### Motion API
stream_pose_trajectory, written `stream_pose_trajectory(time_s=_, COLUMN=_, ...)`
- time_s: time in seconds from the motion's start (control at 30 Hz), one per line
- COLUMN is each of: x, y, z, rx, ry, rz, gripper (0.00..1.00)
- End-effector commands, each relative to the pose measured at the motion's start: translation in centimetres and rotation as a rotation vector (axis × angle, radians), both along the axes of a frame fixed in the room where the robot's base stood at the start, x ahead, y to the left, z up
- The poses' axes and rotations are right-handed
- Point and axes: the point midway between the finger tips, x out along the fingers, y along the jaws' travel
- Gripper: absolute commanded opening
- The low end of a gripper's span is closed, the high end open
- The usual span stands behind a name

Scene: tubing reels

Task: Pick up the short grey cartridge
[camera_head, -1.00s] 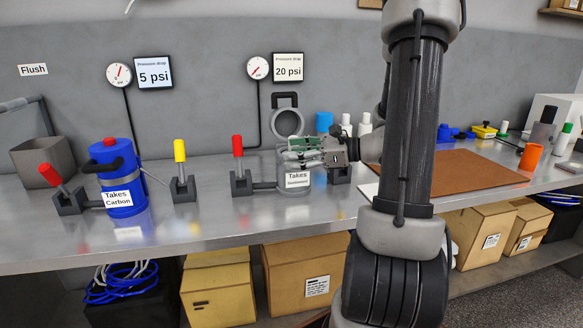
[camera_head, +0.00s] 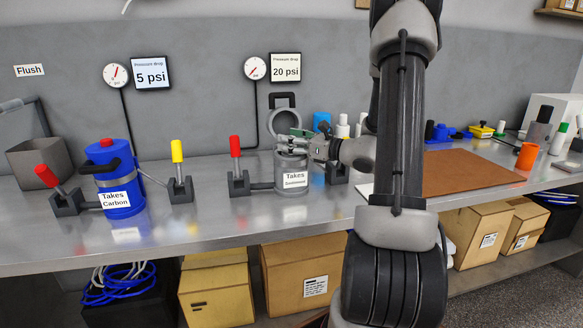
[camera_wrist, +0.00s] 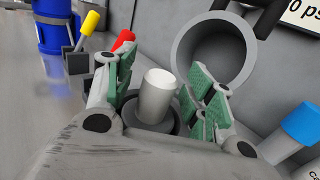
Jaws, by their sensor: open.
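A grey cylinder with a pale top, apparently the short grey cartridge (camera_wrist: 156,98), stands upright in the dark round opening of a housing in the wrist view. My gripper (camera_wrist: 160,92) is open, with its green-padded fingers on either side of the cylinder and gaps visible on both sides. In the head view my gripper (camera_head: 292,142) is at the top of the grey housing (camera_head: 291,183) labelled "Takes Sediment". The cylinder cannot be made out there.
The housing's round grey lid (camera_head: 286,122) stands open behind it. A red-handled valve (camera_head: 236,165) is to the left, and a blue housing (camera_head: 118,185) labelled "Takes Carbon" is farther left. A blue-capped bottle (camera_wrist: 300,130) is at the right in the wrist view.

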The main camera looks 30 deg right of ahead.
Motion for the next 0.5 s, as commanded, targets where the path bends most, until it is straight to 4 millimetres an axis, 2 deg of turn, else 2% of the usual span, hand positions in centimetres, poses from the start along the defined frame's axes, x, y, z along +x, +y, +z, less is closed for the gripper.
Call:
stream_pose_trajectory(time_s=0.1, x=-0.02, y=-0.02, z=0.0, rx=0.0, ry=0.0, rz=0.0, gripper=0.54)
stream_pose_trajectory(time_s=0.17, x=-0.03, y=-0.03, z=0.0, rx=0.0, ry=0.0, rz=0.0, gripper=0.45)
stream_pose_trajectory(time_s=0.4, x=-0.04, y=-0.03, z=0.0, rx=0.0, ry=0.0, rz=0.0, gripper=0.01)
stream_pose_trajectory(time_s=0.5, x=-0.05, y=-0.04, z=0.0, rx=0.0, ry=0.0, rz=0.0, gripper=0.0)
